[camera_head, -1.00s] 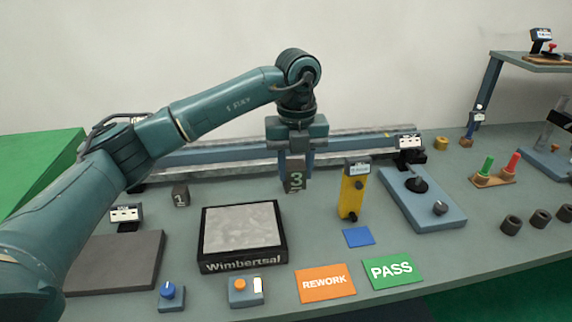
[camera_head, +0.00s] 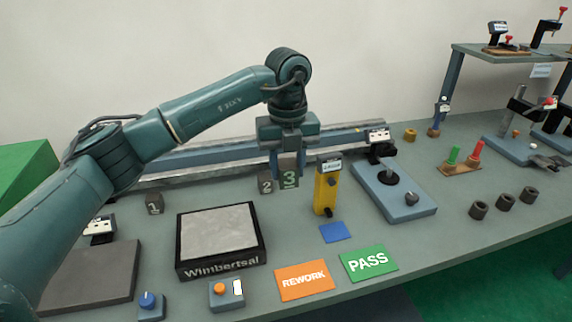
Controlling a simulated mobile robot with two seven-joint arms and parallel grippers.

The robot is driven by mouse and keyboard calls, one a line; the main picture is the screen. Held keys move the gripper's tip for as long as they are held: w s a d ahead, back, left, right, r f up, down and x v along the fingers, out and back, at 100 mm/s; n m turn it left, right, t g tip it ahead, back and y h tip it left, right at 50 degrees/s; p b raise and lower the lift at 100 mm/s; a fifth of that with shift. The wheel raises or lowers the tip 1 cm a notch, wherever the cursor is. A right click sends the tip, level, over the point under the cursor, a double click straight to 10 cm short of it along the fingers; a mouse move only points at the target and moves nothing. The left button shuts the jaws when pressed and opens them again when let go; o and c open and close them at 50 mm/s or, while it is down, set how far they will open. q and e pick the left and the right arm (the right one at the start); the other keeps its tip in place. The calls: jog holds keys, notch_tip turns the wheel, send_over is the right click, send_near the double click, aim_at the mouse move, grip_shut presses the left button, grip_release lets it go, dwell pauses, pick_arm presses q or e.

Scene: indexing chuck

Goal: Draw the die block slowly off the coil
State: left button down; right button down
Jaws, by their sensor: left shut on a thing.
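My left gripper (camera_head: 287,170) points down and is shut on the die block marked 3 (camera_head: 289,181), whose numbered face looks green. The block is behind and to the right of a black box marked Wimbertsal with a grey top plate (camera_head: 218,232), which I take to be the coil. Block and plate are apart in the picture. I cannot tell whether the block touches the bench. A dark block marked 2 (camera_head: 266,186) stands just left of the held block, and a block marked 1 (camera_head: 155,204) stands further left. My right gripper is not in view.
A yellow post device (camera_head: 325,190) stands close to the right of the held block. A long rail (camera_head: 215,158) runs behind. A blue fixture (camera_head: 400,200), orange REWORK card (camera_head: 304,281) and green PASS card (camera_head: 368,263) lie to the right. The plate's top is bare.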

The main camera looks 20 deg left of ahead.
pick_arm(q)
jog(key=w+d+r, duration=0.1)
jog(key=w+d, duration=0.1)
jog(key=d, duration=0.6)
jog(key=shift+w, duration=0.25)
dwell(0.4)
jog(key=shift+d+r, duration=0.1)
jog(key=w+d+r, duration=0.1)
jog(key=w+d, duration=0.1)
jog(key=d, duration=0.5)
jog(key=shift+w+d, duration=0.25)
jog(key=shift+d, duration=0.05)
dwell(0.6)
dwell(0.6)
